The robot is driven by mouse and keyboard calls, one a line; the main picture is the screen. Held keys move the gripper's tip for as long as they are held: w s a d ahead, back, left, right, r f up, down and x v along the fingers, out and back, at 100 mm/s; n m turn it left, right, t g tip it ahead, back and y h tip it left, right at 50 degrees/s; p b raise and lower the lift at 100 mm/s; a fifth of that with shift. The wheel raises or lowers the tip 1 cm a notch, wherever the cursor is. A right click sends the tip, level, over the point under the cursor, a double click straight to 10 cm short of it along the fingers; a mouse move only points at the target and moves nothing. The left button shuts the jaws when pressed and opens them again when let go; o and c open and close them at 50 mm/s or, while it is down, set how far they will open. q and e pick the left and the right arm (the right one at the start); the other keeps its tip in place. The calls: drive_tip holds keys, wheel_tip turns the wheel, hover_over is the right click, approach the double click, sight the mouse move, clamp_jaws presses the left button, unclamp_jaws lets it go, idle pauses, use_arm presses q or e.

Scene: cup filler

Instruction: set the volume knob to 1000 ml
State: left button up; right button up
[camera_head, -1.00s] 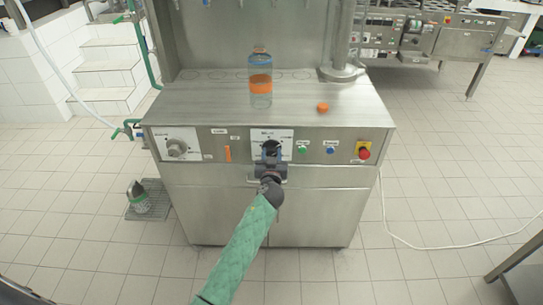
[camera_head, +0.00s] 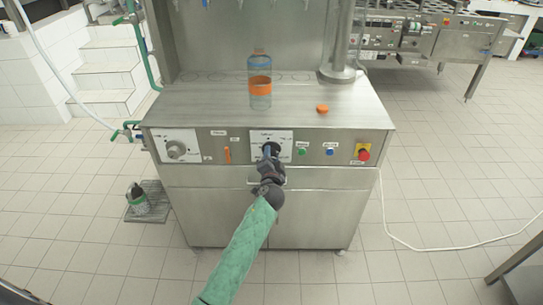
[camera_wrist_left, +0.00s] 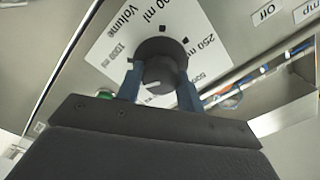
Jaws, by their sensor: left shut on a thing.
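The volume knob (camera_head: 271,149) is dark and round, on a white label plate (camera_head: 286,145) at the middle of the machine's front panel. My left gripper (camera_head: 267,152) is shut on it. In the left wrist view the knob (camera_wrist_left: 160,64) sits between the two blue fingers (camera_wrist_left: 157,88), and a short white mark shows on its face. The tilted label plate (camera_wrist_left: 104,50) there reads "Volume", "250 ml" and, partly blurred, what looks like "1000 ml". Which value the knob points at I cannot tell. My right gripper is not in view.
A clear bottle with an orange band (camera_head: 260,90) and an orange cap (camera_head: 322,108) are on the steel top. The panel also has a left dial (camera_head: 177,149), a green button (camera_head: 302,151), a blue button (camera_head: 330,151) and a red emergency stop (camera_head: 363,153).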

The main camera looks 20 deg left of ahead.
use_arm(q)
drive_tip(key=shift+m, duration=0.9)
drive_tip(key=shift+m+p, duration=0.45)
drive_tip(key=shift+m, duration=0.75)
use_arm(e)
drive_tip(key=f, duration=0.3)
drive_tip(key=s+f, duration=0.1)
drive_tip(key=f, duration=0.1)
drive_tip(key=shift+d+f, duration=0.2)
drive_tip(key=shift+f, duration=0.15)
use_arm(q)
drive_tip(key=shift+d, duration=0.1)
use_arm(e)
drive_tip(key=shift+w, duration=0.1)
use_arm(q)
drive_tip(key=o, duration=1)
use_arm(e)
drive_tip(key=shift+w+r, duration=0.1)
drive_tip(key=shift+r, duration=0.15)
